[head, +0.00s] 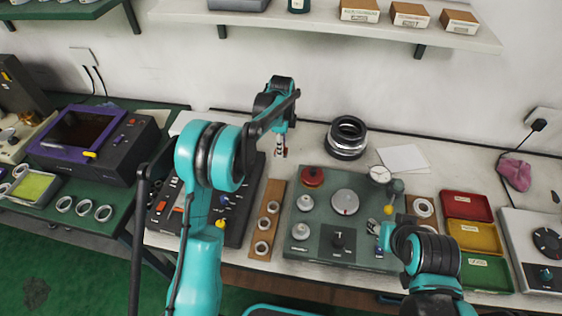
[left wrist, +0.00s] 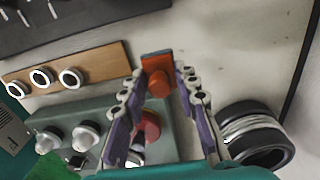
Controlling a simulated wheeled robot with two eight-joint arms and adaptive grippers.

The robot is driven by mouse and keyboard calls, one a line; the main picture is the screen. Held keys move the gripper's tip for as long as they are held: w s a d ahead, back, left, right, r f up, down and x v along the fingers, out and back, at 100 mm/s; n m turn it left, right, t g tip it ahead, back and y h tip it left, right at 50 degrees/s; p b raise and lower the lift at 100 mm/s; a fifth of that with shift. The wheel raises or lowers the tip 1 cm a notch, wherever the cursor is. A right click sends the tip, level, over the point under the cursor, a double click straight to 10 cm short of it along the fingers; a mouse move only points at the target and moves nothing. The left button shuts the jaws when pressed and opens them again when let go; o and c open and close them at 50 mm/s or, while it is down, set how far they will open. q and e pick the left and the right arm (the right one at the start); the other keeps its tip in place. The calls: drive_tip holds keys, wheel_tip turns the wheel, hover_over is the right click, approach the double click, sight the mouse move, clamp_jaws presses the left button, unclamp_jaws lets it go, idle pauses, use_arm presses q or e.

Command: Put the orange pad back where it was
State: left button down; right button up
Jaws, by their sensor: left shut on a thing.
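The orange pad (left wrist: 158,84) is between the fingers of my left gripper (left wrist: 160,95) in the left wrist view, and the gripper is shut on it. In the head view my left gripper (head: 280,148) hangs above the bench behind the green panel, and only a small reddish bit of the pad shows there. Below the pad in the wrist view is a red round knob (left wrist: 150,124), which also shows on the panel in the head view (head: 312,177). My right gripper (head: 376,229) is low over the panel's right side, and its fingers are too small to read.
Red, yellow and green trays (head: 468,206) stand right. Bare bench lies behind the panel.

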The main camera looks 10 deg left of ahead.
use_arm(q)
wheel_tip(320, 180, down, 8)
drive_tip(key=shift+s+b, duration=0.1)
drive_tip(key=shift+b, duration=1.05)
drive_tip(key=shift+f, duration=0.25)
drive_tip(key=shift+f, duration=0.15)
drive_tip(key=c, duration=1.1)
unclamp_jaws()
drive_tip(key=shift+c, duration=0.2)
